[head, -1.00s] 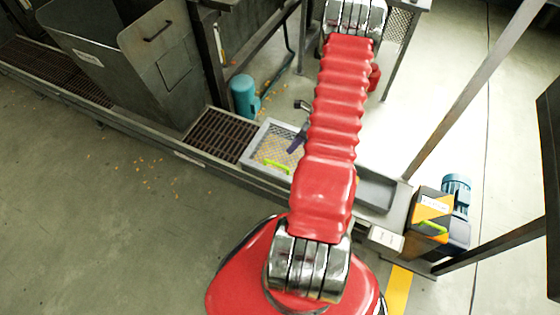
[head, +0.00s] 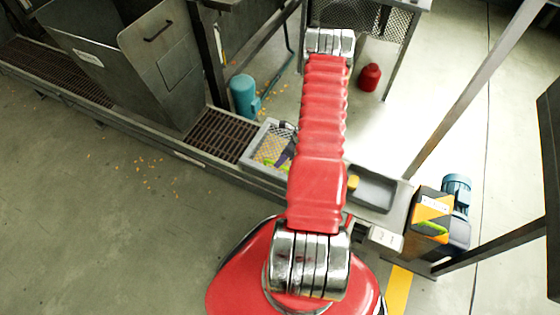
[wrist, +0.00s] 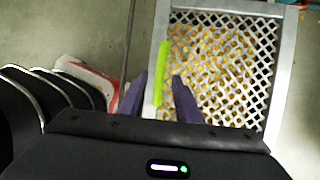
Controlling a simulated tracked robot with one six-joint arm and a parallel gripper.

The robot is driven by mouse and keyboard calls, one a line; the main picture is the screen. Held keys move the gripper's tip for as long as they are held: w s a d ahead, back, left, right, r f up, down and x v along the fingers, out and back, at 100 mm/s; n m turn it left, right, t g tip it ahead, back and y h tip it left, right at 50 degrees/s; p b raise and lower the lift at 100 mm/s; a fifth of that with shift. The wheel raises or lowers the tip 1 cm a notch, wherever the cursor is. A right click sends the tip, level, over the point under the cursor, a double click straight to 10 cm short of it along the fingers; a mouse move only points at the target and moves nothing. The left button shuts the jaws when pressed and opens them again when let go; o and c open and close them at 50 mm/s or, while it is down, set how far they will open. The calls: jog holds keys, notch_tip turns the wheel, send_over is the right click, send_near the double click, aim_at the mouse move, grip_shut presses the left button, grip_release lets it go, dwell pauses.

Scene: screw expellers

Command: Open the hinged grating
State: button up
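The hinged grating is a pale metal frame (wrist: 283,75) with diamond mesh, lying flat over yellow-brown bits in the wrist view. It also shows left of my arm in the head view (head: 246,157). A bright green handle (wrist: 163,62) runs along its left side in the wrist view. My gripper (wrist: 161,80) is open, with one purple finger on each side of the handle's near end. I cannot tell whether the fingers touch it. In the head view my gripper (head: 284,157) is beside the handle, and my arm hides part of the grating.
A dark slotted grate (head: 222,136) adjoins on the left, with a teal cylinder (head: 244,96) behind. A grey tray (head: 373,191) holding a yellow object (head: 353,182) lies right of my arm. A blue motor (head: 455,190) stands farther right. Open floor lies in front.

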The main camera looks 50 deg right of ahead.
jog(key=shift+x, duration=1)
jog(key=shift+c, duration=0.4)
grip_shut()
